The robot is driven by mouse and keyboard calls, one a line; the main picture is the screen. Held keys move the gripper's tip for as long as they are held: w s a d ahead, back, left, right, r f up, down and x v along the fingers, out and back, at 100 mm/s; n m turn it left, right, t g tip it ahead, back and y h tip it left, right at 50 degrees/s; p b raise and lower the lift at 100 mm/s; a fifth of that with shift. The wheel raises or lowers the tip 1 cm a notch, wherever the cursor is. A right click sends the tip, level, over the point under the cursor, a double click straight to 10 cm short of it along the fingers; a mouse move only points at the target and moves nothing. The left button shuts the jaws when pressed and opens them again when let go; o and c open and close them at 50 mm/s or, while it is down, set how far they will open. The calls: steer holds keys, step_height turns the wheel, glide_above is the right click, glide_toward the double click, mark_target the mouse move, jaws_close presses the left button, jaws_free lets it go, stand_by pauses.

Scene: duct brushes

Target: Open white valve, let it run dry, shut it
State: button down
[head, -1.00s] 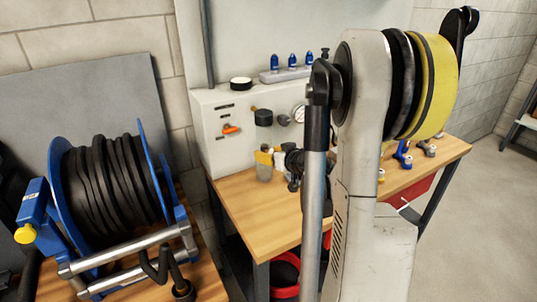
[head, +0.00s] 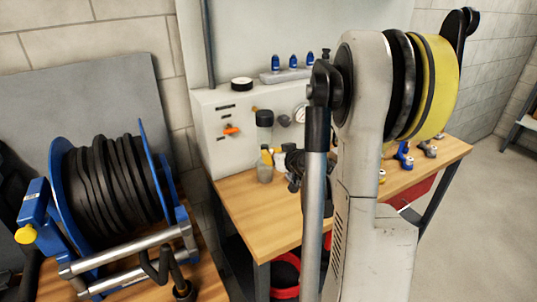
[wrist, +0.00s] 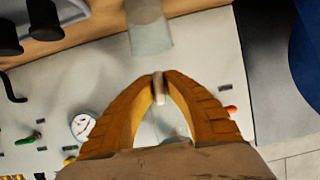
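The white valve (wrist: 159,90) is a small pale piece between my fingertips in the wrist view. My gripper (wrist: 160,82) has its two yellow fingers closed on it from both sides. In the head view my gripper (head: 267,156) is just below the clear bowl (head: 264,135) with its black top, on the front of the white panel (head: 215,150). The valve is hidden by the fingers there. A clear cup (head: 265,174) stands on the bench below my fingers, and it also shows in the wrist view (wrist: 150,38). Any liquid is too small to tell.
The panel carries an orange lever (head: 231,131), a gauge (head: 300,114) and a green lever (wrist: 28,139). A roll of black tape (head: 242,84) lies on top. A blue hose reel (head: 110,185) stands left. The wooden bench (head: 240,205) is clear at front left.

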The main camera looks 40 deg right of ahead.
steer(key=shift+s, duration=0.1)
stand_by(0.4)
steer(key=c, duration=1.2)
jaws_free()
steer(key=shift+o, duration=0.2)
steer(key=v, duration=1.2)
